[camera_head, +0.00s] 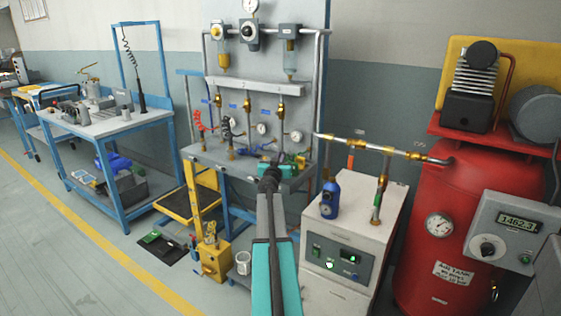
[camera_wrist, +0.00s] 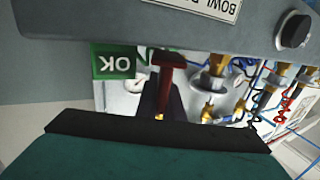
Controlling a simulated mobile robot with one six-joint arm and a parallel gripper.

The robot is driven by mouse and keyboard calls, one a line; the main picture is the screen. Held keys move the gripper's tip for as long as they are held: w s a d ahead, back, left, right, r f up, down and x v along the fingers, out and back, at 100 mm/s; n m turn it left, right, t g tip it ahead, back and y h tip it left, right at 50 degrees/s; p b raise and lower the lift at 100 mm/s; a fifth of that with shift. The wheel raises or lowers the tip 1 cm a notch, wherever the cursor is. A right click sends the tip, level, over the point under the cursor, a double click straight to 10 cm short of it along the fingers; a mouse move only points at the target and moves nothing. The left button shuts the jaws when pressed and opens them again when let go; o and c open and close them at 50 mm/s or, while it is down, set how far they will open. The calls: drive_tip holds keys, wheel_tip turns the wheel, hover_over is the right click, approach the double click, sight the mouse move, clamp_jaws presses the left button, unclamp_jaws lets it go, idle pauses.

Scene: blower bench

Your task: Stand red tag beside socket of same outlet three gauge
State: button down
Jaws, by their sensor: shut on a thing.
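My gripper (camera_head: 268,178) is over the front part of the grey bench below the pressure panel. In the wrist view, my gripper (camera_wrist: 160,105) is shut on a dark red piece (camera_wrist: 171,72), which looks like the red tag seen nearly edge-on. A green tag reading OK (camera_wrist: 115,63) is behind it to the left, upside down in that view. On the panel, three round gauges stand beside brass outlets; the rightmost gauge (camera_head: 296,136) is near the rightmost brass outlet (camera_head: 281,104). My gripper and arm hide part of the bench; I cannot make out the socket there.
The grey panel (camera_head: 300,90) rises behind the bench. A white cabinet (camera_head: 345,235) with a blue bottle (camera_head: 330,198) stands right of my arm, and a red air tank (camera_head: 435,270) beyond it. Red, black and blue coiled hoses hang near the outlets.

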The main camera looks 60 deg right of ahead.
drive_tip(key=shift+f, duration=0.5)
drive_tip(key=shift+f+b, duration=0.15)
drive_tip(key=shift+b, duration=0.15)
drive_tip(key=c, duration=2.2)
unclamp_jaws()
drive_tip(key=shift+r+p, duration=0.25)
drive_tip(key=shift+p, duration=0.1)
drive_tip(key=shift+s+a+f, duration=0.15)
drive_tip(key=shift+a, duration=0.1)
drive_tip(key=shift+b+v, duration=1.2)
drive_tip(key=shift+v, duration=4.5)
